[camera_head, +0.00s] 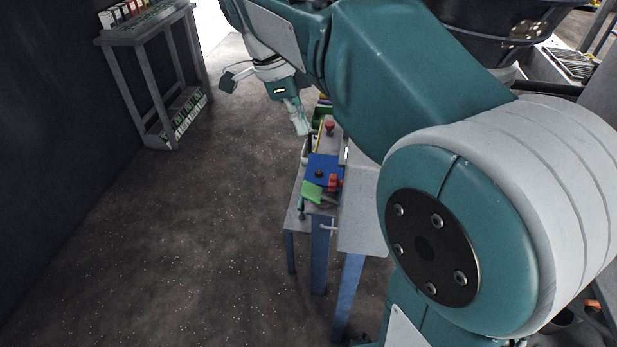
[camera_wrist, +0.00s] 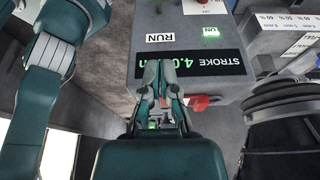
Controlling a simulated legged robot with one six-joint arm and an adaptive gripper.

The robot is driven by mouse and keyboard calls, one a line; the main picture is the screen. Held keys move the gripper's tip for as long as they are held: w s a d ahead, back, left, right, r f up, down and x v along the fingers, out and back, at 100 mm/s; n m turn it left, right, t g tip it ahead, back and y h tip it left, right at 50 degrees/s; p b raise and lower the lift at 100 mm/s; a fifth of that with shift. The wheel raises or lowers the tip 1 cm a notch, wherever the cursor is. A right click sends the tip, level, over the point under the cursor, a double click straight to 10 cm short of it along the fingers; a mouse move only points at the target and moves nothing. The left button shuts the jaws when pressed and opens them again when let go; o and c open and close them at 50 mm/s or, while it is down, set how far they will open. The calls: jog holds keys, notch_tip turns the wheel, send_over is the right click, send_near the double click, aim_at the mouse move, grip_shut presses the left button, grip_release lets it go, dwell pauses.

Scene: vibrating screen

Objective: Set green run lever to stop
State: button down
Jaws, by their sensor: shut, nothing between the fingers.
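In the head view a green piece (camera_head: 312,192), which may be the run lever, sits at the near end of a blue panel (camera_head: 325,168). A red lever-like part (camera_head: 335,182) is beside it. My gripper (camera_head: 300,127) hangs beyond this panel, near a red knob (camera_head: 330,127), and looks apart from the green piece. In the wrist view my gripper (camera_wrist: 162,66) is shut and empty in front of a grey box (camera_wrist: 225,85) with a "RUN" label (camera_wrist: 160,38). A small green spot (camera_wrist: 152,124) shows below the fingers; I cannot tell what it is. The lever's setting is unclear.
In the wrist view a black "STROKE" display (camera_wrist: 192,66), a green lit indicator (camera_wrist: 210,31) and a red part (camera_wrist: 202,102) are close to the fingers. A grey rack (camera_head: 120,40) stands at the back left. Floor (camera_head: 190,220) left of the bench is free.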

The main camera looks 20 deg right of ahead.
send_over(314, 191)
jog(key=x, duration=0.3)
jog(key=a+x, duration=0.1)
jog(key=x, duration=0.2)
jog(key=w+a+x, duration=0.1)
jog(key=x, duration=0.2)
jog(key=shift+d+f, duration=0.1)
jog(key=shift+f, duration=0.45)
jog(key=shift+w+a+f, duration=0.15)
jog(key=shift+a+f, duration=0.1)
jog(key=shift+f, duration=0.35)
jog(key=shift+w+a+f, duration=0.15)
jog(key=shift+a+f, duration=0.1)
jog(key=shift+f, duration=0.35)
jog(key=shift+w+a+f, duration=0.15)
jog(key=shift+a+f, duration=0.15)
jog(key=shift+f, duration=0.3)
